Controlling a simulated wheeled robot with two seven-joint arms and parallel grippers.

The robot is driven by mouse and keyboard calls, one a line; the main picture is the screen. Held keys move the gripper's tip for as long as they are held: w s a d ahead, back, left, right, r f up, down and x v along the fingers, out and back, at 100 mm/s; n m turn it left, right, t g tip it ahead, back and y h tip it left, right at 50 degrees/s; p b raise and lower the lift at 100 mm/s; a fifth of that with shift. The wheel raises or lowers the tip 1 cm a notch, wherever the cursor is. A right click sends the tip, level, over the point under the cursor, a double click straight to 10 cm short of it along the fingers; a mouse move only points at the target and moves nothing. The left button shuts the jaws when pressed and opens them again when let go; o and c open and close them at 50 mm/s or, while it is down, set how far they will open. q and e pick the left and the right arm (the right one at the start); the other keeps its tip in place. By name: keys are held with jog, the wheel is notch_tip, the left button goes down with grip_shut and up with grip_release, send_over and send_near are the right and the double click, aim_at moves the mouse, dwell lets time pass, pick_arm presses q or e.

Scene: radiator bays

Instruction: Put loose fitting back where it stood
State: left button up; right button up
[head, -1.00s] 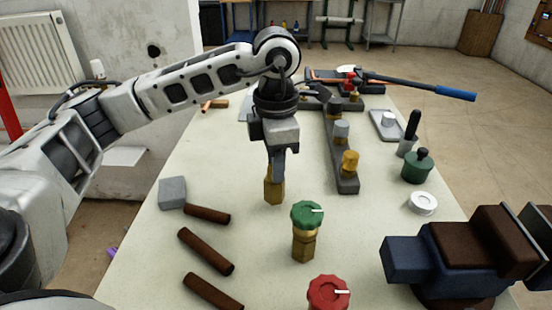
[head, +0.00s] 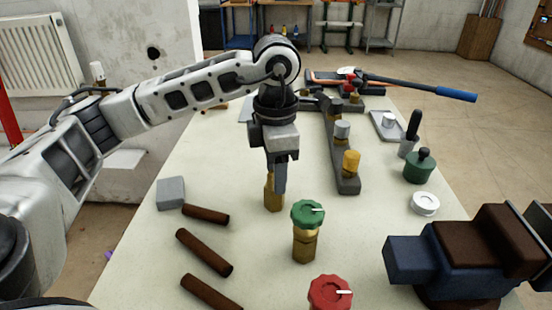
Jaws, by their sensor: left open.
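A brass hex fitting (head: 272,201) stands upright on the pale bench, left of the green-capped brass valve. My left gripper (head: 280,185) points straight down at the fitting and is open. A finger hides part of the fitting's right and upper side; I cannot tell whether it touches. A dark grey rail (head: 347,184) behind and to the right carries a yellow-brass fitting (head: 351,163) at its near end and a grey-capped fitting (head: 342,131) farther back. My right gripper is not in view.
The green-capped valve (head: 306,229) and a red knob (head: 330,292) stand close in front. Brown rods (head: 204,252) and a grey block (head: 171,193) lie left. A blue vise (head: 430,258), white ring (head: 425,203) and green pot (head: 420,166) stand right.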

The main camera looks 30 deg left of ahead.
pick_arm(q)
notch_tip(320, 180, up, 16)
jog(key=p, duration=0.3)
